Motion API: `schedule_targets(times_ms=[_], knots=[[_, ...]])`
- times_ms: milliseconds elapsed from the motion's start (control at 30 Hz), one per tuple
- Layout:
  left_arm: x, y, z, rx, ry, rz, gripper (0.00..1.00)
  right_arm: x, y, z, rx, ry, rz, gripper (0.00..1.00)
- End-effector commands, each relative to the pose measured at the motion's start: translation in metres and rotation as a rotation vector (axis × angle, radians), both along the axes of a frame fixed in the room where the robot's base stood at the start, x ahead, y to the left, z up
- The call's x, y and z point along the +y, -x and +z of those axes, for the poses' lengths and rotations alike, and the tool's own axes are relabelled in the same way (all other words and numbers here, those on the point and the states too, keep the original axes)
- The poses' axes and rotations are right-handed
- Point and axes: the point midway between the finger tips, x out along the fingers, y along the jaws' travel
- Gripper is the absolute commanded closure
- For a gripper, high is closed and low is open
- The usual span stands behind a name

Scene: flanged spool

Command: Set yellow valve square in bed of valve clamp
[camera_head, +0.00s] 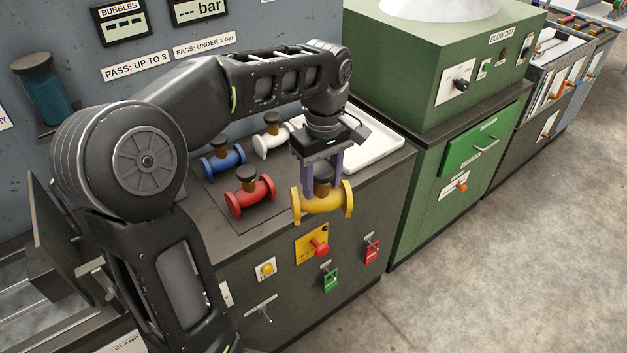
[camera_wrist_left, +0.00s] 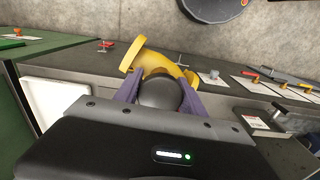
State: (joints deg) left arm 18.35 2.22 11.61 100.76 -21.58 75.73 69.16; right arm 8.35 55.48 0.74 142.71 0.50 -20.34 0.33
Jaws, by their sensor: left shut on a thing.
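The yellow valve (camera_head: 322,204) has a flange at each end and a dark knob on top. My left gripper (camera_head: 322,182) is shut on it from above and holds it near the front edge of the dark bench. In the left wrist view the yellow valve (camera_wrist_left: 182,70) shows beyond the dark round knob, between the purple fingers of my left gripper (camera_wrist_left: 160,92). I cannot make out the bed of the valve clamp; a label partly reading "CLAMP" (camera_head: 128,344) shows at the lower left. My right gripper is not in view.
A blue valve (camera_head: 222,161), a red valve (camera_head: 250,197) and a white valve (camera_head: 272,140) stand on the bench top (camera_head: 215,208). A white tray (camera_head: 378,148) lies behind my gripper. A green cabinet (camera_head: 440,60) stands to the right. The floor in front is clear.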

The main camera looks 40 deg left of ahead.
Motion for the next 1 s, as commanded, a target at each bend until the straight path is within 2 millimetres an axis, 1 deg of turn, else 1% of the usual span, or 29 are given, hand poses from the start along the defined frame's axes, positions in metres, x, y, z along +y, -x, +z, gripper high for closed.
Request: schedule_targets(times_ms=[167,267,367,400,467,500,567,600,700,800,900,1000], knots=[[-0.006,-0.026,-0.035,0.007,-0.006,-0.239,1.0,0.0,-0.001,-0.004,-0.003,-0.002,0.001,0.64],[-0.013,-0.041,-0.064,0.013,-0.01,-0.393,1.0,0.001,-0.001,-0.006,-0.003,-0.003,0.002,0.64],[-0.025,-0.055,-0.099,0.02,-0.015,-0.564,1.0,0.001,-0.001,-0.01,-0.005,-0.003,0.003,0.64],[-0.031,-0.06,-0.116,0.022,-0.015,-0.636,1.0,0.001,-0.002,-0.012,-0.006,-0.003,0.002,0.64],[-0.042,-0.066,-0.141,0.025,-0.016,-0.742,1.0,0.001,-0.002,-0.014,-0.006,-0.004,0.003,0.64],[-0.05,-0.068,-0.159,0.026,-0.016,-0.809,1.0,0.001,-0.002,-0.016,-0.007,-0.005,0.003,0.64],[-0.063,-0.071,-0.184,0.026,-0.015,-0.903,1.0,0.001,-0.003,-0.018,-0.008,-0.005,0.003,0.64],[-0.072,-0.071,-0.2,0.025,-0.014,-0.961,1.0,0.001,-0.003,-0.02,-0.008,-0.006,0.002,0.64],[-0.095,-0.068,-0.236,0.019,-0.009,-1.076,1.0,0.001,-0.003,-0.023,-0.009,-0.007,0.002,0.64],[-0.113,-0.062,-0.263,0.011,-0.003,-1.153,1.0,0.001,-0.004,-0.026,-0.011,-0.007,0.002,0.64],[-0.127,-0.056,-0.281,0.005,0.003,-1.201,1.0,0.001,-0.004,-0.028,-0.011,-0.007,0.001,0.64],[-0.135,-0.051,-0.292,0.001,0.007,-1.226,1.0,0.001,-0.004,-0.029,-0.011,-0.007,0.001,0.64]])
